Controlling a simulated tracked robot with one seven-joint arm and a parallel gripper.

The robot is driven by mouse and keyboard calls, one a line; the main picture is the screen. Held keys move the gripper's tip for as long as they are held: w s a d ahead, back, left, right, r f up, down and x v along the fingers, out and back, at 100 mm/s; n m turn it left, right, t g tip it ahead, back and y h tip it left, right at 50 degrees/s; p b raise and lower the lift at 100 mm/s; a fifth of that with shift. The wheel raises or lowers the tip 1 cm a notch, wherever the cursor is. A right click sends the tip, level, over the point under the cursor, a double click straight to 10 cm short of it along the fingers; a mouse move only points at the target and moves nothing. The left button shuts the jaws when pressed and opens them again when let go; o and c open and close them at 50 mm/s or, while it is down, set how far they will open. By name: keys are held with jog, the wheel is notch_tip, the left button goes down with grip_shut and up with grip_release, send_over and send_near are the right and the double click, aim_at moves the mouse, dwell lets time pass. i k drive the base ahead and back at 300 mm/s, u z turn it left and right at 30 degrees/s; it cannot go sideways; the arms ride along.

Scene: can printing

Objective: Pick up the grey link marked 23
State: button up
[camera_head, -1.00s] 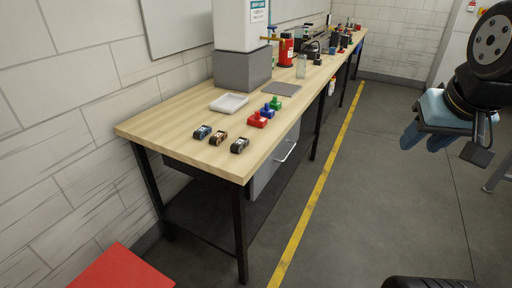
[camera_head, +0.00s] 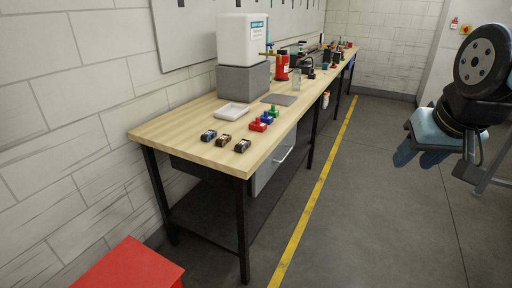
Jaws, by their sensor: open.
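Three small links lie in a row near the front corner of the wooden workbench (camera_head: 185,127). One link is dark with blue (camera_head: 208,135), one is dark with brown (camera_head: 223,140), and one is dark grey (camera_head: 242,145) at the right. Any number marks are too small to read. My gripper (camera_head: 422,158) is at the right of the view, over the open floor and well away from the bench. Its blue fingers point down, and it is open with nothing seen in it.
A white tray (camera_head: 232,111) and red, blue and green stamp-like pieces (camera_head: 259,124) stand behind the links. A white tank (camera_head: 242,40) sits on a grey block farther back. A red box (camera_head: 128,268) is at lower left. Grey floor (camera_head: 370,210) right of the yellow line is clear.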

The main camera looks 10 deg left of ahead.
aim_at(243, 145)
jog(key=u, duration=0.15)
jog(key=i, duration=0.95)
jog(key=z, duration=0.1)
